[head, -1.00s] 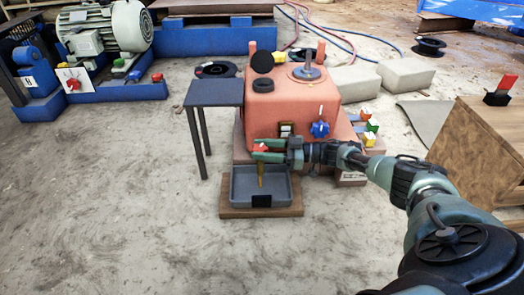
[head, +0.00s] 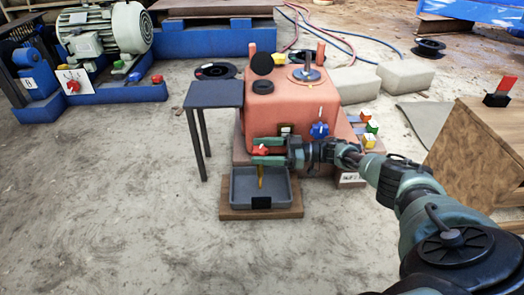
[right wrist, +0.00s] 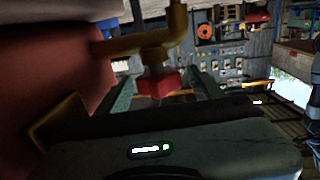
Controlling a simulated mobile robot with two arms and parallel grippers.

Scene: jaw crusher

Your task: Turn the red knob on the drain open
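The red knob (head: 260,150) sits on the drain at the front of the orange machine housing. My right gripper (head: 266,152) reaches it from the right, with one finger on each side of the knob. In the right wrist view the red knob (right wrist: 158,84) sits between the two fingers, with gaps showing, so the gripper looks open around it. A brass drain pipe (right wrist: 130,45) joins the knob there. In the head view an amber upright piece (head: 260,178) hangs below the knob over the grey tray (head: 237,190); I cannot tell spout from liquid. My left gripper is not in view.
A dark small table (head: 213,94) stands left of the orange housing (head: 290,105). A blue knob (head: 319,130) is on the housing just above my right wrist. A wooden box (head: 470,150) stands at the right. The floor at front left is clear.

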